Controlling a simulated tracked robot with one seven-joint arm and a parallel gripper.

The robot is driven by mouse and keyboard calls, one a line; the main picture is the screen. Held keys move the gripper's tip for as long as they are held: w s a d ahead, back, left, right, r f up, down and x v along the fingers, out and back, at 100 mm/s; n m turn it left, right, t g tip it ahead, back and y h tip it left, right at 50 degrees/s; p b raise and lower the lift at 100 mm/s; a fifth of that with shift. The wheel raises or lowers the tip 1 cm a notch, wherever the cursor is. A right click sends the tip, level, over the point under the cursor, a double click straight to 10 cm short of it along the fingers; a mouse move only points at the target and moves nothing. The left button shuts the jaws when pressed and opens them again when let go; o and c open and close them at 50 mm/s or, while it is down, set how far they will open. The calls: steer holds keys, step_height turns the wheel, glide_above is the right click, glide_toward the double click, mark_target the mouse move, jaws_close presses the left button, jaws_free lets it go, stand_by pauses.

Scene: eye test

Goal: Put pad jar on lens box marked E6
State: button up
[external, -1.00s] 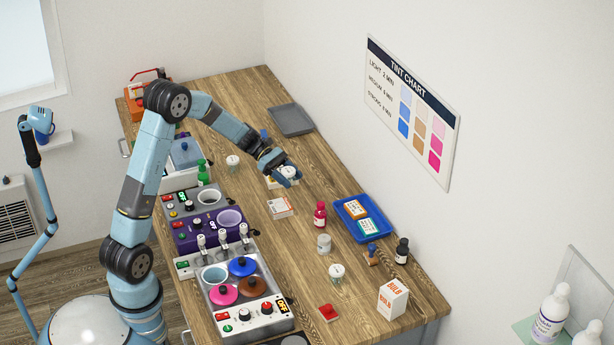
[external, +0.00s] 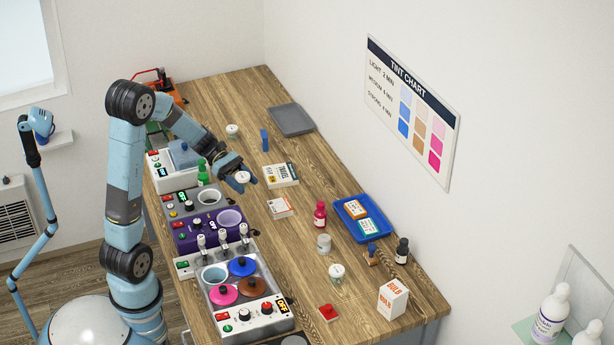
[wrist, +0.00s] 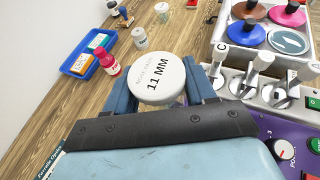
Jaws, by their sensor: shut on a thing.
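My gripper (external: 240,178) is shut on a small white-lidded jar (external: 243,176), held above the bench to the left of a flat box with large print (external: 281,174). A smaller white box with red marks (external: 280,208) lies nearer the camera. I cannot read E6 on either box.
A purple unit (external: 205,232) and other control units line the left edge. A red bottle (external: 320,214), a grey-lidded jar (external: 324,243) and a blue tray (external: 343,224) stand right. A blue upright item (external: 265,140) and grey tray (external: 290,120) are behind. Bench between is mostly clear.

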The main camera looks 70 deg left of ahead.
steer(key=w+a+f, duration=0.2)
steer(key=w+f, duration=0.2)
steer(key=w, duration=0.4)
glide_above(281, 206)
steer(key=f, duration=0.5)
steer(key=shift+s+f, duration=0.15)
steer(key=shift+s, duration=0.05)
steer(key=shift+w+a+f, duration=0.1)
steer(key=shift+w+f, duration=0.1)
steer(key=shift+f, duration=1.6)
steer(key=o, duration=1)
steer(key=shift+f, duration=0.1)
